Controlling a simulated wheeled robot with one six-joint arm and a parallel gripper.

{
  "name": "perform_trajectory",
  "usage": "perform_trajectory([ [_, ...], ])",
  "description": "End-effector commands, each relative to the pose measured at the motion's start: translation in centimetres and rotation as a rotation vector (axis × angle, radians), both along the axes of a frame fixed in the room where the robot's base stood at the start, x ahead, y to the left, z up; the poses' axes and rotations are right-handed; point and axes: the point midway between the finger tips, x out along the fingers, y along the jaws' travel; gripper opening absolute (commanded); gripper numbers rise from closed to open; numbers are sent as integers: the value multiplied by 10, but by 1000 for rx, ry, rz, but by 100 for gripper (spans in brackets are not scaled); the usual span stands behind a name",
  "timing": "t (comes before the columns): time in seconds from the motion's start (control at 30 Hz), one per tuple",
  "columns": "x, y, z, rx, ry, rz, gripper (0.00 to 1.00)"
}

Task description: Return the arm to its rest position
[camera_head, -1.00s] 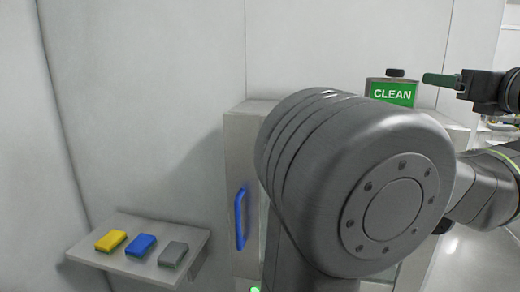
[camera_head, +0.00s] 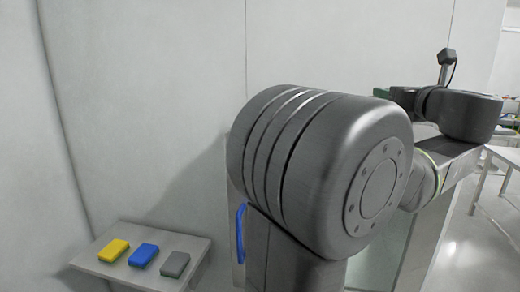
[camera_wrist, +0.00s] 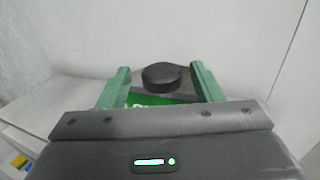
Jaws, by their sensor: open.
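My gripper (camera_wrist: 160,68) is open, its two green fingers spread in the wrist view. Between and beyond them shows a grey container with a black round cap (camera_wrist: 162,76) and a green label (camera_wrist: 160,99), partly hidden by the gripper body. I cannot tell how far it is from the fingers. In the head view my arm is bent across the right half and hides the container. Only a bit of green shows there, near the far end of my arm.
A blue handle (camera_head: 240,232) shows beside my arm. A white table (camera_head: 505,160) stands at right.

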Motion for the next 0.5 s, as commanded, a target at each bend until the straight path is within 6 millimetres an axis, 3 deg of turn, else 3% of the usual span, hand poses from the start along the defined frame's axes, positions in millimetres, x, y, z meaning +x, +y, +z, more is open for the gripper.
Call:
perform_trajectory([
  [0.5, 0, 5, -1, 1, 0, -267, 59],
])
